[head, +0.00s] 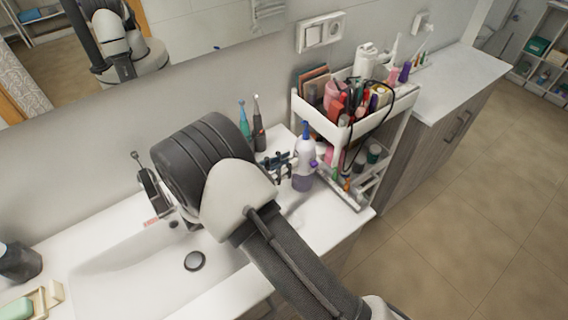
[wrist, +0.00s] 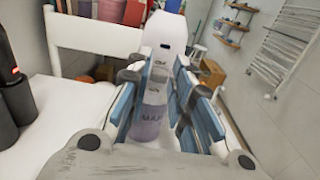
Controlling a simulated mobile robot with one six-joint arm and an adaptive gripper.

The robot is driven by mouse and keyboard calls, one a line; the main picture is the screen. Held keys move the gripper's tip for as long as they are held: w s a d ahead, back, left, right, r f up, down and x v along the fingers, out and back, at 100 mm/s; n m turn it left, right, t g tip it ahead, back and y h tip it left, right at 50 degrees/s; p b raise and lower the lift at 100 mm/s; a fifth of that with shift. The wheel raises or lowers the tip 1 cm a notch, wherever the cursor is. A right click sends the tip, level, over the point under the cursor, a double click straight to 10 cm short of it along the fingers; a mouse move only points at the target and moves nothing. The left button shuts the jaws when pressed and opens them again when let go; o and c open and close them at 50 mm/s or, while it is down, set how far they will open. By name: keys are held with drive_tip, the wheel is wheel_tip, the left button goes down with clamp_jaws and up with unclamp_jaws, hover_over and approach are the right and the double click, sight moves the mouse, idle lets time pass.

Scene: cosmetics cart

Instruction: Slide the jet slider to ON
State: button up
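The jet device is a white and purple bottle-shaped flosser (head: 304,160) with a blue tip, upright on the counter by the cart. In the wrist view its body (wrist: 161,72) stands straight ahead, seen between my fingers, with dark lettering that seems to read ON on the white part and larger letters on the purple tank below. The slider is too small to make out, so its position cannot be told. My gripper (head: 281,164) is just left of the flosser in the head view, fingers spread. The wrist view shows blue pads either side of the flosser (wrist: 163,105); contact is unclear.
A white cart (head: 330,130) full of cosmetics stands close behind and right of the flosser. Two electric toothbrushes (head: 259,125) stand behind my gripper. The sink (head: 130,275) lies to the left. A soap dish (head: 40,302) is at the far left.

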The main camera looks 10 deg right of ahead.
clamp_jaws()
wheel_tip(320, 180, down, 2)
drive_tip(key=shift+b, duration=0.45)
drive_tip(key=shift+o, duration=2.4)
unclamp_jaws()
drive_tip(key=v, duration=1.2)
